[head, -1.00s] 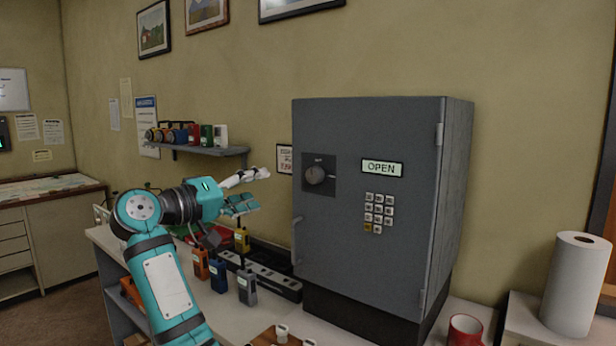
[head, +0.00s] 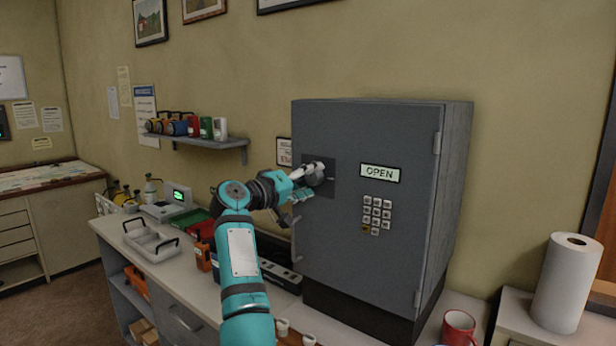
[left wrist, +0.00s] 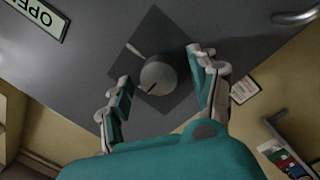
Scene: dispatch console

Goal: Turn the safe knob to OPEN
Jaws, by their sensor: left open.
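The grey safe (head: 365,245) stands on the counter with its door closed. Its round grey knob (head: 316,174) sits on a dark square plate at the door's upper left; it also shows in the left wrist view (left wrist: 158,76). The display (head: 380,173) reads OPEN, with a keypad (head: 377,214) below it. My left gripper (head: 306,180) is open at the knob. In the left wrist view its fingers (left wrist: 163,82) are spread on either side of the knob, with gaps showing between. In the head view the fingers partly cover the knob. My right gripper is not in view.
A door handle (head: 295,240) is below the knob on the safe's left edge. A shelf (head: 205,144) with radios hangs left of the safe. A grey tray (head: 150,243) and a device with a green screen (head: 168,208) stand on the counter. A red mug (head: 458,328) is at right.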

